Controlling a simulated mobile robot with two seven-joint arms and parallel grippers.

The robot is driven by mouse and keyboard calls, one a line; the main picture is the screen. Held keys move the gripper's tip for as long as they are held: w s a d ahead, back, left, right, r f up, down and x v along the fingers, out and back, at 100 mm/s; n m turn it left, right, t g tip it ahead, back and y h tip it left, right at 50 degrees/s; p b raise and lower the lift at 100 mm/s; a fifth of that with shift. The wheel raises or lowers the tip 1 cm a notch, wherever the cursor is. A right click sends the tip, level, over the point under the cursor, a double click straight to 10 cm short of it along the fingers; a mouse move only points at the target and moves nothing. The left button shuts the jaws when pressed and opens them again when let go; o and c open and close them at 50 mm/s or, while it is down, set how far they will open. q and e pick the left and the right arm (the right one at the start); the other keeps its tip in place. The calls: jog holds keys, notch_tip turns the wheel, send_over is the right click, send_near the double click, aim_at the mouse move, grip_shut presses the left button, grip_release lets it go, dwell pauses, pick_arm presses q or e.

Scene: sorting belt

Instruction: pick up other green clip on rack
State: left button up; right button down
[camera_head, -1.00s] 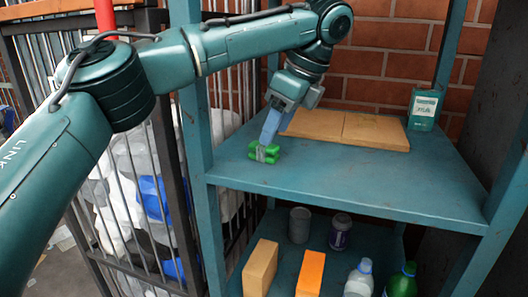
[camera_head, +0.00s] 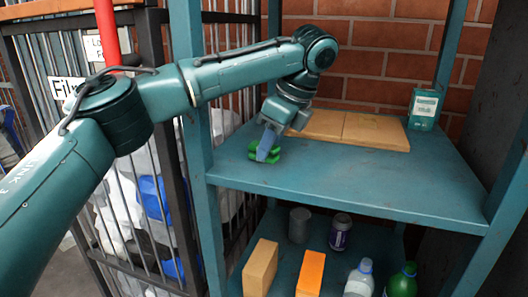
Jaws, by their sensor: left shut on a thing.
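A green clip (camera_head: 256,154) is at the left part of the rack's (camera_head: 350,180) upper shelf, near the front left post. My left gripper (camera_head: 265,150) points down over it, its blue fingers shut on the clip. The clip is at or just above the shelf surface; I cannot tell if it touches. The fingers hide part of the clip. My right gripper is not in view.
Flat cardboard pieces (camera_head: 345,130) lie behind the gripper. A green tin (camera_head: 424,109) stands at the back right. The lower shelf holds boxes, cans and bottles (camera_head: 403,280). A barred cage (camera_head: 150,200) stands left. The upper shelf's front right is clear.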

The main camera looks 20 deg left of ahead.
pick_arm(q)
jog(key=c, duration=0.3)
jog(key=shift+r, duration=0.1)
